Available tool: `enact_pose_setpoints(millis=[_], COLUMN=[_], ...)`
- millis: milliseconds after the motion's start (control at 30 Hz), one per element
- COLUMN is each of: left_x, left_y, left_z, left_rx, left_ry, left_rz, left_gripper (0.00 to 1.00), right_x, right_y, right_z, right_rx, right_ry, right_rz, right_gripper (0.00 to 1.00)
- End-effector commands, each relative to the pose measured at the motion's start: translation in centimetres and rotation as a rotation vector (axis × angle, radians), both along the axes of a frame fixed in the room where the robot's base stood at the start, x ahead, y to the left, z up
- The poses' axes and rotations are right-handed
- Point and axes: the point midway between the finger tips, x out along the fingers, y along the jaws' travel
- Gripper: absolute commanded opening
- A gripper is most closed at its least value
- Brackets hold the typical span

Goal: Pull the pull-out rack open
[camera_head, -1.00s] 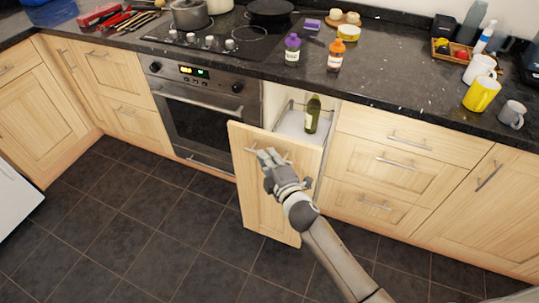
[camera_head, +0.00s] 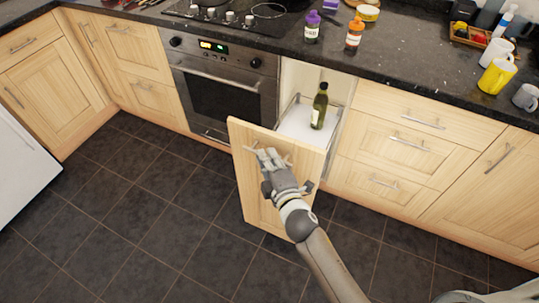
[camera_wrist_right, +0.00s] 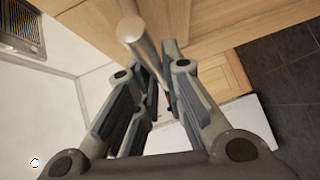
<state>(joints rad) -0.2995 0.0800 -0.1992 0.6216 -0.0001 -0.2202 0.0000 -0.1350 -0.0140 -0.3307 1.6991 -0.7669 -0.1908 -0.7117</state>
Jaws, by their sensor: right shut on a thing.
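The pull-out rack (camera_head: 295,121) stands out from the cabinet row just right of the oven, its wooden front panel (camera_head: 262,205) well forward of the other fronts. A dark green bottle (camera_head: 319,107) stands upright on its white shelf. My right gripper (camera_head: 266,160) is at the upper part of the panel, shut on the rack's bar handle (camera_head: 283,160). In the right wrist view the round metal handle (camera_wrist_right: 137,33) runs between the fingers (camera_wrist_right: 152,75). The fingers hide part of the handle. My left gripper is not in view.
The oven (camera_head: 225,88) is left of the rack, and drawers (camera_head: 405,145) are to its right. Bottles and mugs, including a yellow mug (camera_head: 497,75), stand on the dark counter (camera_head: 415,60). The tiled floor (camera_head: 150,215) in front is clear.

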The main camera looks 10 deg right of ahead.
Motion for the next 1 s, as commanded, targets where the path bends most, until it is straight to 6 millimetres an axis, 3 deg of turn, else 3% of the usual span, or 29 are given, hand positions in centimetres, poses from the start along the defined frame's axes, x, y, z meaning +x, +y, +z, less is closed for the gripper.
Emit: enact_pose_setpoints(millis=[333,367,533,867,1000], left_x=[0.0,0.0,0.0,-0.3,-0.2], left_y=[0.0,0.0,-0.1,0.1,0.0], left_z=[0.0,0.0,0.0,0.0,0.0], left_rx=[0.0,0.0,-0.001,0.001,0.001], left_ry=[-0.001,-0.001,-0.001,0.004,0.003], left_rz=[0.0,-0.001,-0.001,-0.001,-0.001], left_gripper=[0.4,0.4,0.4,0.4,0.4], right_x=[-0.1,-0.1,-0.1,-0.2,-1.3], right_y=[0.0,0.0,0.0,0.0,-0.3], right_z=[-0.1,-0.1,-0.1,0.0,0.1], right_rx=[-0.001,-0.001,0.0,0.0,-0.001], right_ry=[0.002,0.002,0.001,0.0,0.002], right_rz=[-0.001,-0.001,0.0,0.0,0.0], right_gripper=[0.0,0.13,0.32,0.32,0.32])
